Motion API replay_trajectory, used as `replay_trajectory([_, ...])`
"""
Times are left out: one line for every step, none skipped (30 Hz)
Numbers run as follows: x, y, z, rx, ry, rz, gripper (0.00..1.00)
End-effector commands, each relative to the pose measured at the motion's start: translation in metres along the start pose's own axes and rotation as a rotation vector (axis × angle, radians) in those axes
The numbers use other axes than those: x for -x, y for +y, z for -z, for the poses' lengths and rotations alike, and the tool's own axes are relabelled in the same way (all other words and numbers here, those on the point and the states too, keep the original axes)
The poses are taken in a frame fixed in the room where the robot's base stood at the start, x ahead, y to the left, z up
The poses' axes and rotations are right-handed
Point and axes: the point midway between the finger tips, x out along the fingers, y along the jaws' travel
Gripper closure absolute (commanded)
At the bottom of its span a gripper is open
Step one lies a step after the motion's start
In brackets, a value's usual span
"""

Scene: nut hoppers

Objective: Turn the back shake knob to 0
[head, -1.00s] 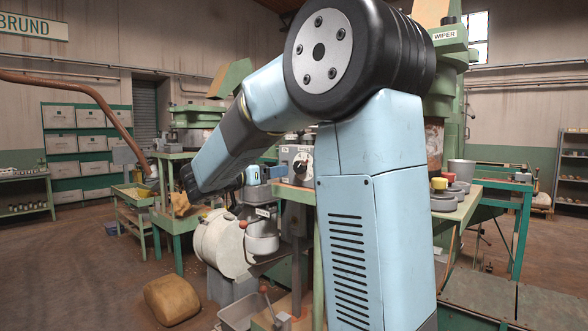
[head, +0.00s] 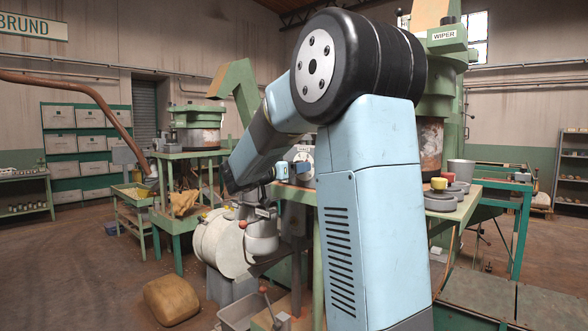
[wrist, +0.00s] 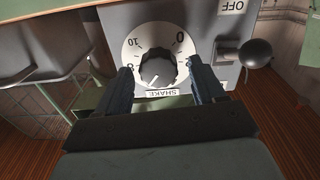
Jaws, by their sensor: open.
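The shake knob (wrist: 158,71) is a dark ribbed knob on a round white dial (wrist: 158,39) in the wrist view, above a SHAKE label (wrist: 161,93). The dial reads 0 at upper right and 10 at upper left. The knob's white mark points down and slightly left, away from the 0. My gripper (wrist: 160,66) is open, with one dark finger on each side of the knob. I cannot tell whether the fingers touch it. In the head view the dial (head: 304,153) is partly hidden by my arm.
A dark ball-ended lever (wrist: 256,53) and an OFF label (wrist: 232,7) are right of the dial. In the head view, a white drum (head: 222,243) and a grey bin (head: 240,312) stand below my arm. A brown sack (head: 172,299) lies on the floor.

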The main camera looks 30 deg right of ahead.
Motion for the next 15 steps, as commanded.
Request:
replay_trajectory([0.0001,0.0,0.0,0.0,0.0,0.0,0.31])
replay_trajectory([0.0001,0.0,0.0,0.0,0.0,0.0,0.33])
replay_trajectory([0.0001,0.0,0.0,0.0,0.0,0.0,0.37])
replay_trajectory([0.0001,0.0,0.0,0.0,0.0,0.0,0.4])
replay_trajectory([0.0002,0.0,0.0,0.0,0.0,0.0,0.43])
replay_trajectory([0.0002,0.0001,0.0,0.0,0.0,0.0,0.47])
replay_trajectory([0.0002,0.0001,0.0,0.0,0.0,0.0,0.49])
replay_trajectory([0.0002,0.0001,0.0,0.0,0.0,0.0,0.52])
replay_trajectory([0.0002,0.0001,0.0,0.0,0.0,0.0,0.56])
replay_trajectory([0.0002,0.0001,0.0,0.0,0.0,0.0,0.59])
replay_trajectory([0.0002,0.0001,0.0,0.0,0.0,0.0,0.62])
replay_trajectory([0.0002,0.0,0.0,0.0,0.0,0.0,0.66])
replay_trajectory([0.0003,0.0,0.0,0.0,0.0,0.0,0.69])
replay_trajectory([0.0003,0.0,0.0001,0.0,0.0,0.0,0.72])
replay_trajectory([0.0003,-0.0001,0.0001,0.0,0.0,0.0,0.75])
